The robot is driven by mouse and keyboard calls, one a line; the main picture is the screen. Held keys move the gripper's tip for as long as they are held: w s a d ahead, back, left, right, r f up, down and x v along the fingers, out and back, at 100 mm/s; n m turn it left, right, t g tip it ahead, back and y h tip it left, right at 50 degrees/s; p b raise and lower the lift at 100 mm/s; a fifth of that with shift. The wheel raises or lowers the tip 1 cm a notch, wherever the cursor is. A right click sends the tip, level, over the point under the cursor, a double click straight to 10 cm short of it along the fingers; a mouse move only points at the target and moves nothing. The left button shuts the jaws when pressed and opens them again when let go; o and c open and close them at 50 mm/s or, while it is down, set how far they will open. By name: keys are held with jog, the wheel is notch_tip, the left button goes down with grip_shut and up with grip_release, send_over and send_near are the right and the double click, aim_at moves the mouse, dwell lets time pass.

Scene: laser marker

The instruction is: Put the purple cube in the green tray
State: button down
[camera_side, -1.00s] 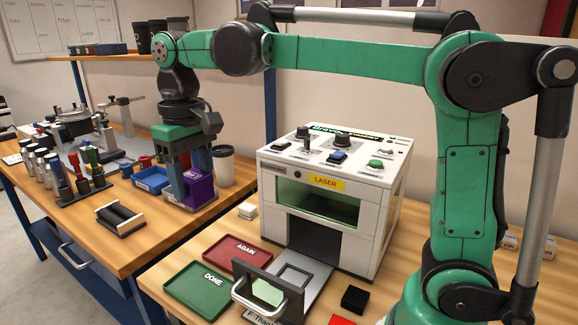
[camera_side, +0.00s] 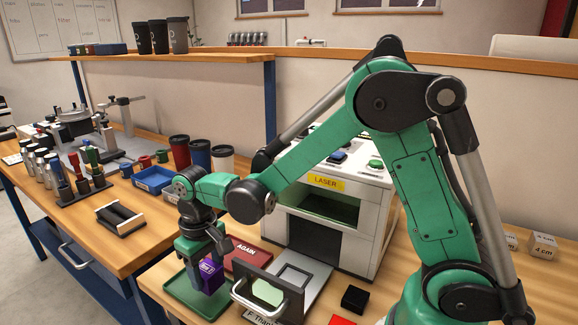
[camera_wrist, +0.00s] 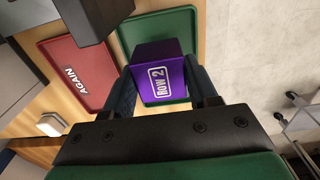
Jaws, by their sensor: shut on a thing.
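The purple cube (camera_side: 209,272) is held between the fingers of my gripper (camera_side: 203,277), which is shut on it. In the wrist view the purple cube (camera_wrist: 160,78) shows a "Row 2" label, with a dark finger on each side. The green tray (camera_side: 184,298) lies on the table under the cube. It also shows behind the cube in the wrist view (camera_wrist: 142,30). The cube is over the tray; I cannot tell whether it touches the tray floor. The cube and gripper hide much of the tray, including its label.
The red AGAIN tray (camera_side: 237,252) lies beside the green tray. The laser machine (camera_side: 330,215) stands behind, with a handled dark frame (camera_side: 262,292) in front of it. A black block (camera_side: 355,298) is to the right. A blue bin (camera_side: 153,179) is on the left table.

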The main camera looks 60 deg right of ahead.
jog(key=shift+f, duration=1.25)
jog(key=shift+c, duration=1.2)
grip_release()
jog(key=shift+f, duration=0.1)
